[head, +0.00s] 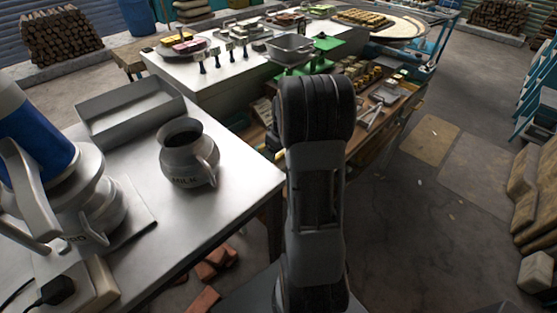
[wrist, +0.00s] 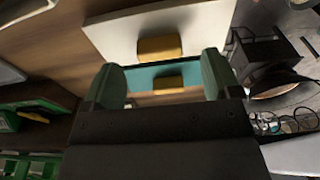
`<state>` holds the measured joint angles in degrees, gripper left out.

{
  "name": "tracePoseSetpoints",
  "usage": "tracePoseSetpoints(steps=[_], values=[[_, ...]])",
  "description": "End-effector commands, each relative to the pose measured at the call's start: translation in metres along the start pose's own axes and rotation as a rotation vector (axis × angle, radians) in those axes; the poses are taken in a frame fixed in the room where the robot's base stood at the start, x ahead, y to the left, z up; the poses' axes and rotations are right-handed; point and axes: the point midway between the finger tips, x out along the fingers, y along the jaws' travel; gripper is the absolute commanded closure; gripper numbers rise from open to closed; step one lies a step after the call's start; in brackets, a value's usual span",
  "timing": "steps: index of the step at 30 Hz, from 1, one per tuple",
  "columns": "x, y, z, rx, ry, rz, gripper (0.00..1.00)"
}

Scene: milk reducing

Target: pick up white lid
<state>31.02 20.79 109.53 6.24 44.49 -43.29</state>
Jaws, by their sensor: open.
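The white lid (wrist: 115,35) is a flat white panel with a yellow-brown block handle (wrist: 160,48), at the top of the wrist view. My gripper (wrist: 162,80) is open, with its two green fingers apart just below the lid's handle in that picture. Between the fingers I see a teal panel with a second yellow-brown handle (wrist: 168,82); nothing is visibly clamped. The gripper body hides what lies lower in the picture. In the head view my own arm stands in front, and I cannot make out the gripper or the white lid there.
A brown wooden surface (wrist: 50,62) lies left of the lid, and a black object (wrist: 262,55) lies close on its right. In the head view, a metal jug (head: 188,162) and a steel tray (head: 130,112) stand on the left table. A cluttered shelf (head: 385,92) lies beyond my arm.

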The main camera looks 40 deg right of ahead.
Motion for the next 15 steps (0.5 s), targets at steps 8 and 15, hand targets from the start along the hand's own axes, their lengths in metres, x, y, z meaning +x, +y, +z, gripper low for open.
tracePoseSetpoints(steps=[8, 15], values=[[0.029, 0.001, 0.000, 0.000, -0.001, 0.000, 0.17], [0.031, 0.001, 0.000, 0.000, 0.000, 0.001, 0.17]])
